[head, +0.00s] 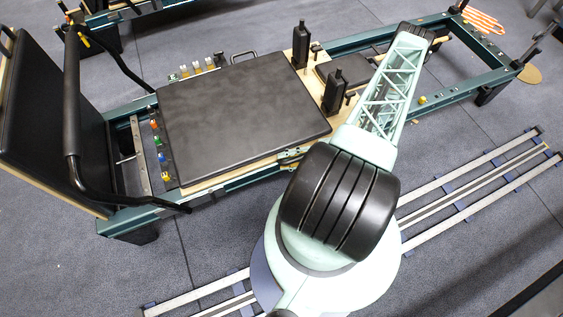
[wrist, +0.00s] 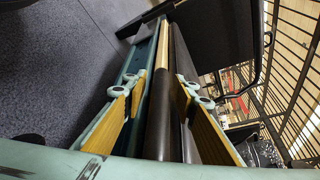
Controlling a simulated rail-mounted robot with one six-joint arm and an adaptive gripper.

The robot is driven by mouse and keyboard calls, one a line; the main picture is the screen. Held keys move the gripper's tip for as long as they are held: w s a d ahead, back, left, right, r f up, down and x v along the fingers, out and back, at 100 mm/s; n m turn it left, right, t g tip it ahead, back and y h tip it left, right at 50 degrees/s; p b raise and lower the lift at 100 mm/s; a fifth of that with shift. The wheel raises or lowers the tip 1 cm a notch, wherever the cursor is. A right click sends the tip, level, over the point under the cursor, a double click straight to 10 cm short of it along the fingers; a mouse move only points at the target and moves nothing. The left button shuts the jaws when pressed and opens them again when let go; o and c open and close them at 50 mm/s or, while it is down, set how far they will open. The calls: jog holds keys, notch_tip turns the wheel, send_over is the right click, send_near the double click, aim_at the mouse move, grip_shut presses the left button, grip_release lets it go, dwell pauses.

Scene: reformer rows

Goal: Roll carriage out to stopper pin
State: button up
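The carriage (head: 243,110) is a flat black padded platform on the teal reformer frame, left of the middle in the head view. Two black shoulder rests (head: 335,92) stand at its right end. My gripper (wrist: 160,92) shows in the wrist view with its two yellow-padded fingers apart. A long dark edge (wrist: 160,125) runs between the fingers, seemingly the carriage's side; I cannot tell whether they touch it. In the head view my arm hides the gripper. A small yellow knob (head: 422,100) sits on the near frame rail; I cannot tell whether it is the stopper pin.
A black footbar (head: 72,100) and upright board (head: 40,110) stand at the left end. Coloured spring knobs (head: 157,142) line the carriage's left side. My floor rails (head: 470,190) run along the front.

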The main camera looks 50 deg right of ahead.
jog(key=shift+x, duration=0.85)
grip_shut()
